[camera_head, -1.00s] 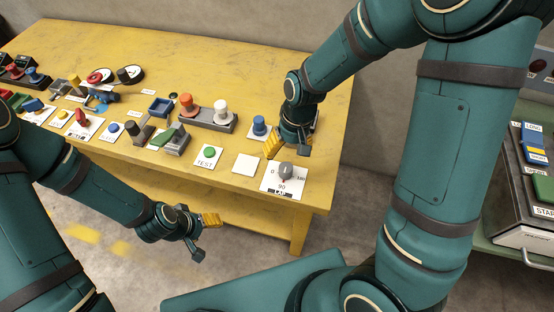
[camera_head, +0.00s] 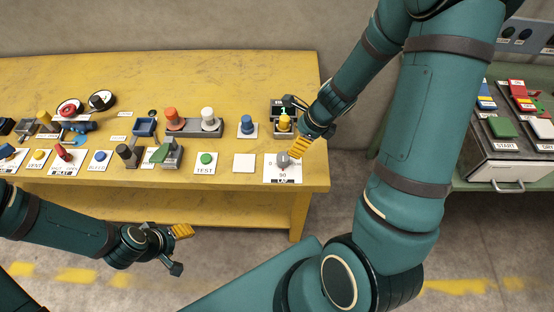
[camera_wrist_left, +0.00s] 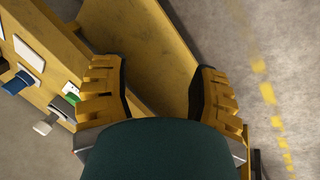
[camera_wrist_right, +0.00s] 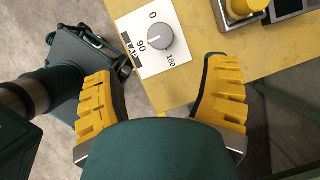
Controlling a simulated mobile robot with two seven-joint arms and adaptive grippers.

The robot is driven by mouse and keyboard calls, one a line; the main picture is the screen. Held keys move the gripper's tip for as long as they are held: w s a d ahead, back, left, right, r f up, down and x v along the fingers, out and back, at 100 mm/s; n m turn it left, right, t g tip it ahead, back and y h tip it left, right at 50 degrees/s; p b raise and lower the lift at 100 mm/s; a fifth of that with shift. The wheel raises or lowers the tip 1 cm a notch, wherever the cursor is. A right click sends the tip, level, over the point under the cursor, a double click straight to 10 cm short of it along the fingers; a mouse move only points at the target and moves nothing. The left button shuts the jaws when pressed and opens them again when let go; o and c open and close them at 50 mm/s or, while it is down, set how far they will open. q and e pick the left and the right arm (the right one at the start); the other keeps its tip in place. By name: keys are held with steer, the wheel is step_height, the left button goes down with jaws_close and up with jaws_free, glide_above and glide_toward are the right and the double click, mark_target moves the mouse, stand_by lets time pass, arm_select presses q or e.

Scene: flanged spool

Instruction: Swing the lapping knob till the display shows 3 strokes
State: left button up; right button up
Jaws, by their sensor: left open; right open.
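The grey lapping knob (camera_head: 283,161) sits on a white plate labelled LAP (camera_head: 270,177) near the right front of the yellow table. The plate has 0, 90 and 180 marks, clear in the right wrist view, where the knob (camera_wrist_right: 160,38) lies ahead between the fingers. A small display (camera_head: 284,111) behind the knob shows a green digit that looks like 1. My right gripper (camera_head: 296,147) is open above and just right of the knob, apparently not holding it. My left gripper (camera_head: 178,247) is open and empty in front of the table.
A yellow knob (camera_head: 284,122) stands just behind the lapping plate, with a blue knob (camera_head: 247,124) to its left. A green TEST button (camera_head: 206,159) and several other controls fill the table's left. A green bench (camera_head: 500,180) with buttons stands at right.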

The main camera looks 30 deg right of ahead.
mark_target(283, 156)
steer(key=b+x, duration=0.6)
steer(key=x, duration=0.6)
steer(key=shift+s+d+f, duration=0.1)
arm_select(q)
step_height(283, 156, down, 7)
steer(key=s, duration=0.2)
steer(key=shift+d+g, duration=0.25)
steer(key=shift+g, duration=0.05)
arm_select(e)
steer(key=shift+w+f, duration=0.2)
steer(key=shift+f, duration=0.3)
arm_select(q)
steer(key=shift+r, duration=0.1)
arm_select(e)
steer(key=shift+a, duration=0.2)
steer(key=c, duration=1.2)
